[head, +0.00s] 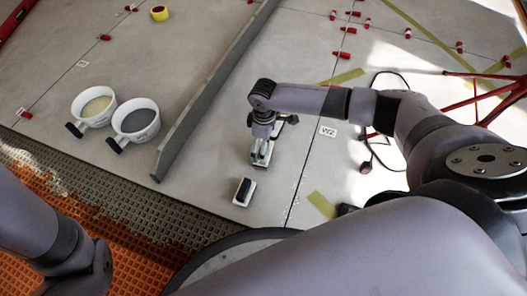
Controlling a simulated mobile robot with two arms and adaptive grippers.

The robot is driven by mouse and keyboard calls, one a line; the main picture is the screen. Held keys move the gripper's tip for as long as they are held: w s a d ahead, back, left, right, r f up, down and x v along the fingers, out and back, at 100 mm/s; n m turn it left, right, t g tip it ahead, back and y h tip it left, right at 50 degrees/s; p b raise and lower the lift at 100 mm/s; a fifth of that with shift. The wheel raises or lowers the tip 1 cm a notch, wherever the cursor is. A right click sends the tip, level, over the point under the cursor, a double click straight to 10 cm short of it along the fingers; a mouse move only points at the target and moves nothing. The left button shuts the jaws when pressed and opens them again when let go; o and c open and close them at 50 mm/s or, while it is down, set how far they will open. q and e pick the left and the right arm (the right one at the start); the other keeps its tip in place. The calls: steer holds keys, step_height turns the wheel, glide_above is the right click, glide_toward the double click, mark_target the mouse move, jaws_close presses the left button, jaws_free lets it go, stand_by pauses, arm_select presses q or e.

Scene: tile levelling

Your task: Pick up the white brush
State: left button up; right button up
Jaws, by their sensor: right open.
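My right gripper (261,158) points down at the tiled floor, right of the long grey bar, and is open. A pale, narrow thing with dark parts (287,121) shows partly behind it; the gripper hides most of it, and I cannot tell whether it is the white brush. A small white block with a black top (243,191) lies on the floor just in front of the gripper, apart from it. It could also be the brush; its bristles are not visible. Part of my left arm shows at the lower left, but its gripper is out of view.
A long grey bar (215,92) lies left of the gripper. Two white buckets, one with beige contents (96,106) and one with grey (137,120), stand further left. A red tripod stand (484,95) stands at right.

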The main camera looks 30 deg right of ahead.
mark_target(257, 166)
step_height(257, 166, down, 3)
steer(key=shift+s+a+r+b, duration=0.1)
steer(key=shift+a+r+b, duration=0.05)
steer(key=shift+b, duration=0.95)
steer(key=shift+f+b, duration=0.55)
steer(key=shift+f, duration=0.15)
steer(key=c, duration=1.2)
steer(key=shift+c, duration=0.4)
steer(key=shift+r, duration=0.15)
